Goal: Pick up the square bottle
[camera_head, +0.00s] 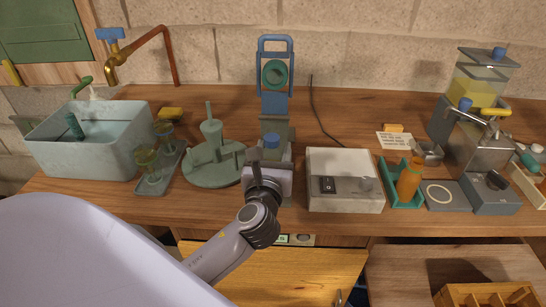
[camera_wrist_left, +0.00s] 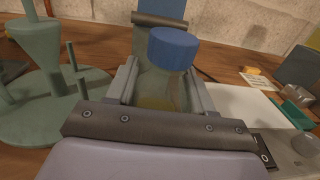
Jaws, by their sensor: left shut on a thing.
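The square bottle (camera_wrist_left: 162,85) is clear with a blue cap and some yellowish liquid low inside. It stands upright between the two fingers of my left gripper (camera_wrist_left: 160,95), which is shut on it. In the head view its blue cap (camera_head: 271,140) shows just above my left gripper (camera_head: 268,163). The bottle is in front of the blue-framed stand (camera_head: 276,103). The gripper hides most of the bottle's body and its base, so I cannot tell whether it touches what is below. My right gripper is not in view.
A green round rack (camera_head: 214,168) stands close on the left, and a white switch box (camera_head: 344,180) close on the right. Further right are an orange bottle (camera_head: 409,178) in a teal tray and a grey machine (camera_head: 470,140). A sink (camera_head: 85,145) is at far left.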

